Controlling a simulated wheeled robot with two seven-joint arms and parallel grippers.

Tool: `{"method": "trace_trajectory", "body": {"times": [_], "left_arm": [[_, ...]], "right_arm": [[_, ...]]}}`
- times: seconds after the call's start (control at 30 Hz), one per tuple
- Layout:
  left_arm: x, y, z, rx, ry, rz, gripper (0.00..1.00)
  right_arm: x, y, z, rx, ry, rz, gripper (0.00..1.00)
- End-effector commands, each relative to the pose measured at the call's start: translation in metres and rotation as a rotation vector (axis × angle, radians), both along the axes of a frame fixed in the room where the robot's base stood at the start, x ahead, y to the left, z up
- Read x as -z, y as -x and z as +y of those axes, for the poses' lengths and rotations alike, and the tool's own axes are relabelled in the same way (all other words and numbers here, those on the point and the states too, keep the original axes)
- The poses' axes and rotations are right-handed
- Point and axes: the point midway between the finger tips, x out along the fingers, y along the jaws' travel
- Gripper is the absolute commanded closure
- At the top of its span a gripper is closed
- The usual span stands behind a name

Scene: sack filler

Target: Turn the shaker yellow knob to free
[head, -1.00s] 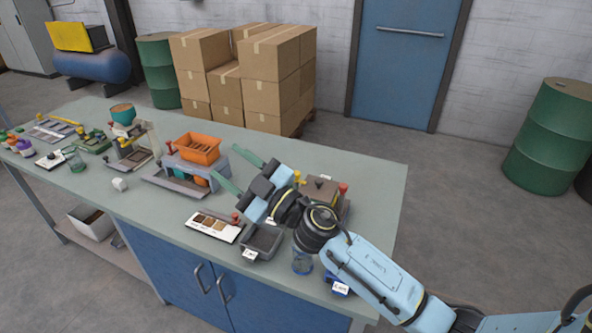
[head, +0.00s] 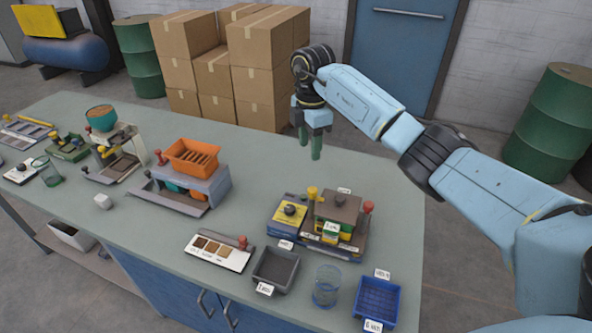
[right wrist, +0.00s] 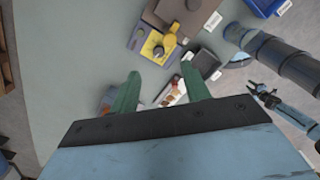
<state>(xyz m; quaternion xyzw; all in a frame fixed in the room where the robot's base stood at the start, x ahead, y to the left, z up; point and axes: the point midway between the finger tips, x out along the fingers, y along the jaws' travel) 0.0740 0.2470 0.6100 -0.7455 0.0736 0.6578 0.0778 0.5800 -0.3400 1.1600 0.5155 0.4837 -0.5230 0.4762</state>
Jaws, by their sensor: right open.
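The unit with the yellow knob (head: 312,192) stands at the right part of the table. It has a brown-topped box (head: 337,206), a red knob (head: 367,207) and a yellow and blue block with a dark knob (head: 290,210). The yellow knob stands upright at the box's left side. It also shows in the right wrist view (right wrist: 168,41), beyond my fingertips. My right gripper (head: 310,152) hangs above and behind the unit, green fingers pointing down, open and empty, apart from the knob. I cannot tell the knob's setting.
An orange tray unit (head: 193,157) stands to the left. A sample card (head: 219,252), a dark tray (head: 275,268), a clear beaker (head: 327,287) and a blue tray (head: 376,302) lie in front. The table behind the unit is clear.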

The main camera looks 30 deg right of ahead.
Motion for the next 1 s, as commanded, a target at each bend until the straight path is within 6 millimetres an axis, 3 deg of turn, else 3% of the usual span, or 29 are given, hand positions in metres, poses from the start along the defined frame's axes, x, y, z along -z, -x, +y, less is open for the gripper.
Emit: {"method": "trace_trajectory", "body": {"times": [0.07, 0.13, 0.3, 0.4, 0.47, 0.7, 1.0], "left_arm": [[-0.003, -0.023, -0.001, 0.000, 0.002, -0.034, 0.64], [-0.005, -0.020, -0.001, -0.001, 0.003, -0.032, 0.64], [-0.006, 0.050, 0.003, -0.001, -0.007, 0.077, 0.64], [-0.008, 0.071, 0.004, 0.000, -0.009, 0.108, 0.64], [-0.010, 0.066, 0.004, 0.000, -0.009, 0.100, 0.64], [-0.012, 0.020, 0.000, 0.001, -0.001, 0.027, 0.64], [-0.012, 0.028, 0.001, 0.001, -0.003, 0.040, 0.64]], "right_arm": [[0.005, 0.001, -0.002, 0.006, 0.005, 0.006, 0.53], [0.014, 0.002, -0.002, 0.005, 0.003, 0.009, 0.53], [0.047, 0.003, -0.001, 0.004, 0.000, 0.009, 0.53], [0.069, 0.003, 0.000, 0.003, 0.000, 0.008, 0.53], [0.082, 0.003, 0.000, 0.003, 0.000, 0.008, 0.53], [0.120, 0.003, -0.001, 0.001, 0.001, 0.004, 0.53], [0.132, 0.003, -0.001, 0.000, 0.001, 0.002, 0.53]]}}
